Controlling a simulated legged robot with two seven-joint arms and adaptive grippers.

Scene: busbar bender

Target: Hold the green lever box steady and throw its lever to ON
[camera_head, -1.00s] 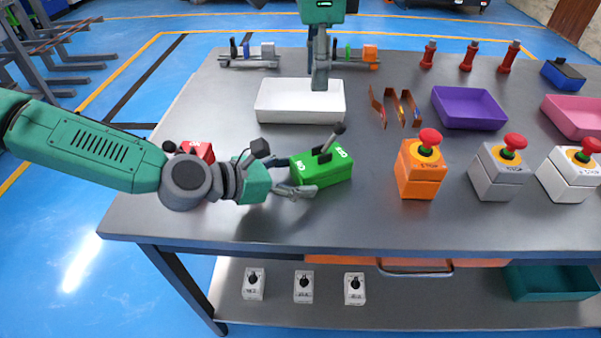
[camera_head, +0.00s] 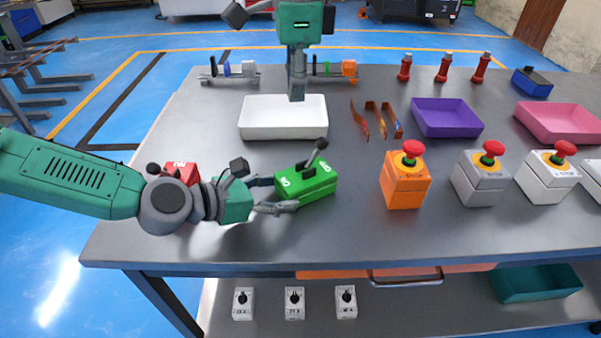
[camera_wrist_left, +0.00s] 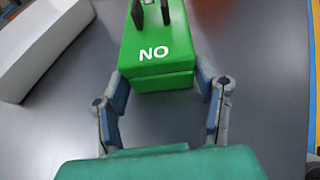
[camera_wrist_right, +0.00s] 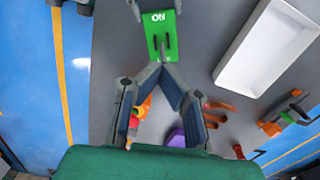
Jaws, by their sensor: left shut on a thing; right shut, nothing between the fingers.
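The green lever box (camera_head: 306,186) stands on the grey table. My left gripper (camera_head: 278,194) is shut on its near-left end, a finger on each side, as the left wrist view (camera_wrist_left: 162,85) also shows. The ON marking is at that gripped end. The dark lever (camera_head: 318,152) sticks up and leans toward the opposite end; its prongs are cut off at the top of the left wrist view.
A white tray (camera_head: 283,132) lies behind the box. A red box (camera_head: 181,171) sits behind my left wrist. An orange stop-button box (camera_head: 405,186) stands to the right, with grey and white ones beyond. Copper strips (camera_head: 386,115) and a purple tray (camera_head: 446,132) lie farther back.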

